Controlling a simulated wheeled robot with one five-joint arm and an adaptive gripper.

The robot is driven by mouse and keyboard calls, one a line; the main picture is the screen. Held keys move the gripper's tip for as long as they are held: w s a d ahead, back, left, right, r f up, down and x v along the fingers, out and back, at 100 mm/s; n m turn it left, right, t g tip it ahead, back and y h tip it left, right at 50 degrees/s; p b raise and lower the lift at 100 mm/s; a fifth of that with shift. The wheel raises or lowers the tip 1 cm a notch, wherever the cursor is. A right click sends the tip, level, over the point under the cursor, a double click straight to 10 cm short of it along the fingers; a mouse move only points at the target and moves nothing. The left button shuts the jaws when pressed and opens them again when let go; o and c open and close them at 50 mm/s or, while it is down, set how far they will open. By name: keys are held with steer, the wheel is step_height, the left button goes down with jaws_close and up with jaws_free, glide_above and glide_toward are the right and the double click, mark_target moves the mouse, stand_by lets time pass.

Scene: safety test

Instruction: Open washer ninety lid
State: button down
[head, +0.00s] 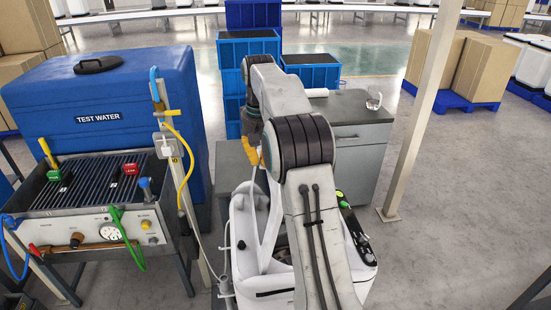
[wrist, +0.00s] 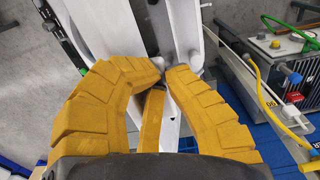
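The white washer (head: 262,285) stands low in the middle of the head view, partly hidden behind my arm. Its top looks open, with a pale upright panel (head: 271,222), perhaps the lid, rising on its left side. My yellow gripper (head: 262,158) is above that panel, mostly hidden by my arm. In the wrist view, the fingers of my gripper (wrist: 166,71) are curled inward, with tips almost meeting. A white part of the washer (wrist: 182,30) lies just beyond the tips, and a white strip passes beneath them. I cannot tell whether the fingers touch it.
A blue TEST WATER tank (head: 100,115) and a bench with cables and gauges (head: 100,210) stand close on the left. A grey cabinet (head: 360,150) is behind the washer. A pale post (head: 420,110) rises on the right. The floor right of the washer is clear.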

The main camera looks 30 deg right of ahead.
steer(key=shift+w+a+f, duration=0.2)
steer(key=shift+w+a, duration=0.1)
steer(key=shift+a, duration=0.55)
steer(key=shift+w+a+f, duration=0.2)
steer(key=shift+w+a, duration=0.1)
steer(key=shift+a, duration=0.55)
steer(key=shift+w+a+f, duration=0.2)
steer(key=shift+w+a, duration=0.1)
steer(key=shift+a, duration=0.55)
steer(key=c, duration=1.9)
jaws_free()
steer(key=shift+c, duration=0.2)
steer(key=o, duration=0.6)
steer(key=shift+d, duration=0.1)
steer(key=shift+o, duration=1.4)
steer(key=shift+r, duration=0.15)
step_height(320, 180, up, 8)
steer(key=shift+r, duration=0.2)
steer(key=shift+s, duration=0.1)
